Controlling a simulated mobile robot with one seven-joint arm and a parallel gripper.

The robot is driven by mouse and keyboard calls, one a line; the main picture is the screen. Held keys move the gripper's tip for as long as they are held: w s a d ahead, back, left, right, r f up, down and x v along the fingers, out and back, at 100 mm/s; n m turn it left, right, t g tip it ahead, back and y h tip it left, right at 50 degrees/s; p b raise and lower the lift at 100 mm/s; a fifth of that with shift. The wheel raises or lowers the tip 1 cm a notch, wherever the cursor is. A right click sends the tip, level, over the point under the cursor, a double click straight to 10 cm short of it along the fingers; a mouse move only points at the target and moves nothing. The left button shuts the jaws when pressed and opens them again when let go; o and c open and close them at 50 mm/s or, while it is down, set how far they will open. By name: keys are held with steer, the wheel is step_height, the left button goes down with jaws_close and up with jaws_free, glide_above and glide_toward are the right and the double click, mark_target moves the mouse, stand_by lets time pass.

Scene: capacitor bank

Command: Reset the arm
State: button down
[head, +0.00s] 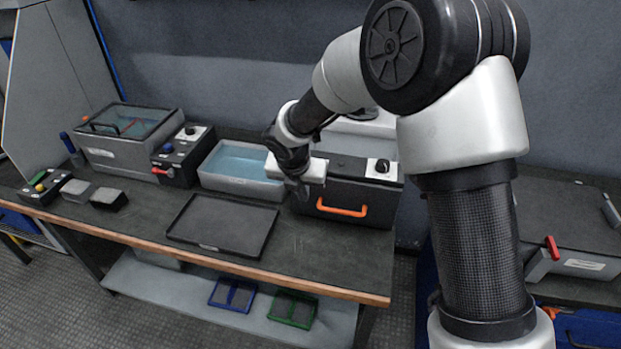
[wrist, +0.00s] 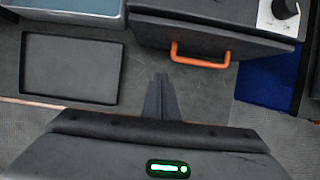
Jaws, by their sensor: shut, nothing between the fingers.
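My gripper (head: 303,192) hangs above the bench in the head view, in front of the dark box with the orange handle. In the wrist view my gripper (wrist: 160,80) has its fingers together with nothing between them. The fingertips point toward bare bench top, just left of and below the orange handle (wrist: 200,55). My arm reaches in from the right of the head view, bent over the bench.
On the bench (head: 330,262) are a black tray (head: 222,228), a water-filled basin (head: 238,164), a dark box (head: 375,200) with its orange handle, a control box (head: 180,155) and a lidded tank (head: 105,150). Blue (head: 233,294) and green (head: 291,308) trays sit on the lower shelf.

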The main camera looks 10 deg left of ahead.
steer(key=s+d+r+m+h+p, duration=0.1)
steer(key=s+d+r+m+p, duration=0.3)
steer(key=d+r+m, duration=0.65)
steer(key=s+d+r+m+p, duration=0.2)
steer(key=s+d+r+m, duration=0.45)
steer(key=r, duration=0.65)
steer(key=s+d+r+m+p, duration=0.1)
steer(key=s+d+r+m, duration=0.2)
steer(key=s+m, duration=0.2)
steer(key=s+d+r+m+y+p, duration=0.1)
steer(key=s+d+r+m, duration=0.2)
steer(key=s+m, duration=0.2)
steer(key=s+d+r+m+t+p, duration=0.1)
steer(key=s+d+r+m, duration=0.1)
steer(key=s+m, duration=0.3)
steer(key=m, duration=0.3)
steer(key=shift+s+d+r+p, duration=0.35)
steer(key=shift+d+r, duration=0.05)
